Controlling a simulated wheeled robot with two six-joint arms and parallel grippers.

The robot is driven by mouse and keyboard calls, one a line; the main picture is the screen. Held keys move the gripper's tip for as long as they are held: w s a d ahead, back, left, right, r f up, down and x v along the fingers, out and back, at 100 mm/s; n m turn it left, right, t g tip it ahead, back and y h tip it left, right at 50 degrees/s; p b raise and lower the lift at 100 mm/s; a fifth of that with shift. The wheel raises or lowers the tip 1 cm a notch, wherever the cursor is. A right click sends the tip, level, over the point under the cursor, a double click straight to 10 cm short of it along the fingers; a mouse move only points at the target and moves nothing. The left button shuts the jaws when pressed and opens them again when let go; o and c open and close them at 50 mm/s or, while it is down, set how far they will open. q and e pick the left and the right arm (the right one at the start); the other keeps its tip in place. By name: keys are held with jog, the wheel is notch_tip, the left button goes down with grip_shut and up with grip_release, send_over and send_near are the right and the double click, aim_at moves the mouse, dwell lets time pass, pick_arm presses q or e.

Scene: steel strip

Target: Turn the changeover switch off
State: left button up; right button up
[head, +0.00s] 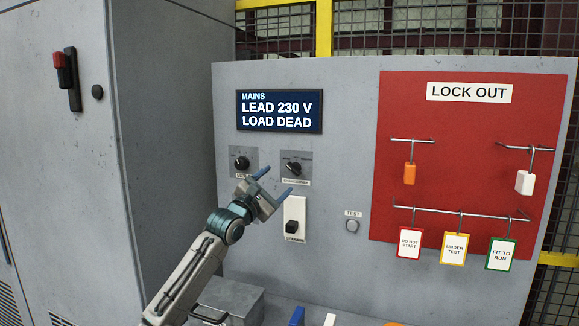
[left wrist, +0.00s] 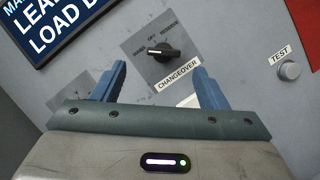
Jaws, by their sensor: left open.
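The changeover switch (head: 293,168) is a black rotary knob on a grey plate, on the grey panel below the mains display. In the left wrist view the knob (left wrist: 161,53) shows between my fingers, above the label CHANGEOVER; its plate has marks around the top, OFF in the middle. My right gripper is not in view.
Another knob (head: 242,163) is left of the changeover switch. The display (head: 279,111) reads LEAD 230 V, LOAD DEAD. A red lock-out board (head: 465,150) holds tags.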

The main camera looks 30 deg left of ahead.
aim_at(291, 170)
pick_arm(q)
jog(key=p+x, duration=0.1)
jog(key=x, duration=0.3)
jog(key=shift+w+f, duration=0.15)
jog(key=shift+f, duration=0.05)
jog(key=p+x, duration=0.1)
jog(key=x, duration=0.1)
jog(key=shift+w, duration=0.4)
jog(key=shift+w+r, duration=0.1)
jog(key=shift+w, duration=0.25)
jog(key=shift+c, duration=0.5)
jog(key=c, duration=0.9)
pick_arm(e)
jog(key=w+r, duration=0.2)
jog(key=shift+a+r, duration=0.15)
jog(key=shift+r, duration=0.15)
